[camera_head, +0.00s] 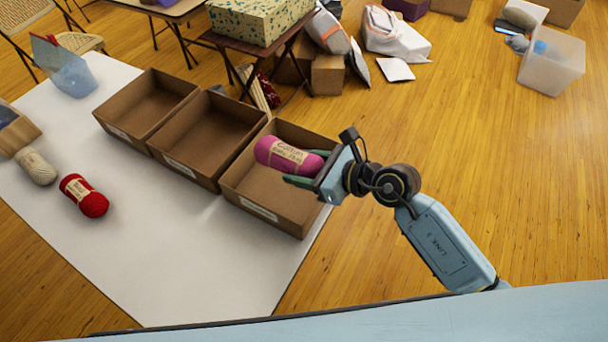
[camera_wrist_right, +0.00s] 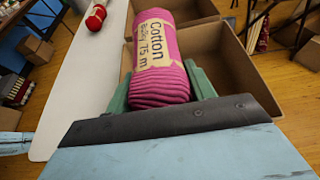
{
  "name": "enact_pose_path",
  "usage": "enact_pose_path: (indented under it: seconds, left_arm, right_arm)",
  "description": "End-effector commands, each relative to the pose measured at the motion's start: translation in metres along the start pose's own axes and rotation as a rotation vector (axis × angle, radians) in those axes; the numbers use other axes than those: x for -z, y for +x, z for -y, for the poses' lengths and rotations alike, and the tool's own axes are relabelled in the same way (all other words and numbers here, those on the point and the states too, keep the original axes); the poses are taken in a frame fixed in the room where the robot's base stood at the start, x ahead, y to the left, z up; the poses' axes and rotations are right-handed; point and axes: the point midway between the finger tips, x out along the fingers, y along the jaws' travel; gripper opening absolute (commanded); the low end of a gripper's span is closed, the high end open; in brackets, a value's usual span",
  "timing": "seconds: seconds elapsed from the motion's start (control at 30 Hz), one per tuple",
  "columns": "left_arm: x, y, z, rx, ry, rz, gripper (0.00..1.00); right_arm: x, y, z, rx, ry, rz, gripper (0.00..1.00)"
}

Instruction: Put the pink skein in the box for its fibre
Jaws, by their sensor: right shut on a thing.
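The pink skein (camera_head: 286,157) has a cream band that reads "Cotton", clear in the right wrist view (camera_wrist_right: 158,55). My right gripper (camera_head: 305,168) is shut on one end of it and holds it over the right-hand open cardboard box (camera_head: 250,200). I cannot tell how high above the box floor it is. The middle box (camera_head: 177,167) and the left box (camera_head: 121,131) stand beside it in a row, and both look empty. Each box has a pale label on its front, too small to read. My left gripper is not in view.
A red skein (camera_head: 84,196) and a cream skein (camera_head: 36,167) lie on the white table (camera_head: 150,270) at left. A clear blue holder (camera_head: 64,70) stands at the table's far left. The table's front middle is clear.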

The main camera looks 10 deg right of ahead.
Motion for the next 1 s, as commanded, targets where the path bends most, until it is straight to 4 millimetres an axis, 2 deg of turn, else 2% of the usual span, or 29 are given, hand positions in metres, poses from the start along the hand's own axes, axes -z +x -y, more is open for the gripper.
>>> enact_pose_path:
  seconds: [0.03, 0.17, 0.33, 0.9, 0.93, 1.0]
  left_arm:
    - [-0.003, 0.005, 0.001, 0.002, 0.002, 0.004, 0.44]
    - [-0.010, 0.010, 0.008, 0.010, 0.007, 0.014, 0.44]
    - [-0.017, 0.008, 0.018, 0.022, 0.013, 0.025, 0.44]
    - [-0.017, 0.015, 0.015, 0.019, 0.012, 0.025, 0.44]
    - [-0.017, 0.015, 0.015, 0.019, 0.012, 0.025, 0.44]
    - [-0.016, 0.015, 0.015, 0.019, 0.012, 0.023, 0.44]
  right_arm:
    - [0.010, 0.004, -0.001, -0.002, 0.004, -0.002, 0.31]
    - [0.025, 0.010, -0.001, -0.001, 0.003, -0.002, 0.31]
    - [0.025, 0.010, 0.000, -0.001, 0.001, 0.000, 0.31]
    - [0.036, 0.015, 0.000, 0.000, 0.001, 0.000, 0.31]
    - [0.036, 0.015, 0.000, 0.000, 0.002, -0.001, 0.55]
    - [0.036, 0.014, 0.000, 0.000, 0.001, -0.001, 0.65]
